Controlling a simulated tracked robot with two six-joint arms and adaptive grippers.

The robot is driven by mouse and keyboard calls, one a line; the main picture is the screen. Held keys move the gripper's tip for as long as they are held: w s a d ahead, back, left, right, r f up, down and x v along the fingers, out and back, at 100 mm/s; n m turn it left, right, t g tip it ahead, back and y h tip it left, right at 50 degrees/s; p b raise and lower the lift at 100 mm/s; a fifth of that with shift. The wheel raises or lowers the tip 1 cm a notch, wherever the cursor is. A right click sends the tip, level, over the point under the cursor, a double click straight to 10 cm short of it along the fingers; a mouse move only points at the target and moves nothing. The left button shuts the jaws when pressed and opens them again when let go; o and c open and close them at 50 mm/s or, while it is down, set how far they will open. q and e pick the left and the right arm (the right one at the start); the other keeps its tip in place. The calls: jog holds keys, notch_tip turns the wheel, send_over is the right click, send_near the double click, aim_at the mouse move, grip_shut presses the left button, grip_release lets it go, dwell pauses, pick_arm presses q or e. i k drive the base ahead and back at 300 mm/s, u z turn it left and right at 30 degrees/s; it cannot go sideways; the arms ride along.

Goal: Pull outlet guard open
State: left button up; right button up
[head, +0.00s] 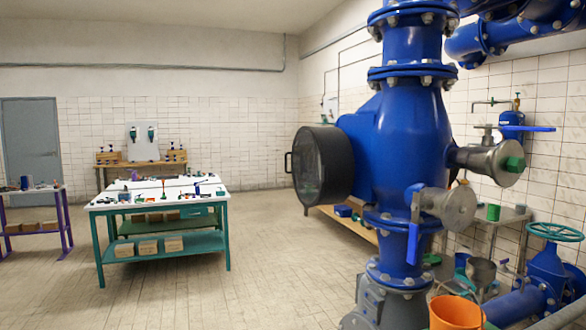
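What looks like the outlet guard (322,166) is a dark, round cover with a paler, see-through-looking face. It sits on the left side of the large blue pipe body (408,140). A dark bar handle (288,163) sticks out at its left edge. The guard appears to sit flush against the blue body, with no gap that I can see. Its hinge side is not clear from here. Neither of my grippers shows in the head view.
A grey valve with a blue lever (415,225) juts out below the guard, to the right. An orange bucket (455,312) stands at the bottom. A white-topped workbench (112,203) stands at the left. The tiled floor (270,255) between is clear.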

aim_at(324, 178)
jog(key=z, duration=0.6)
jog(key=i, duration=0.3)
jog(key=u, duration=2.15)
jog(key=i, duration=1.8)
jog(key=u, duration=1.5)
jog(key=i, duration=0.15)
jog(key=z, duration=3.25)
jog(key=i, duration=0.8)
jog(key=u, duration=0.05)
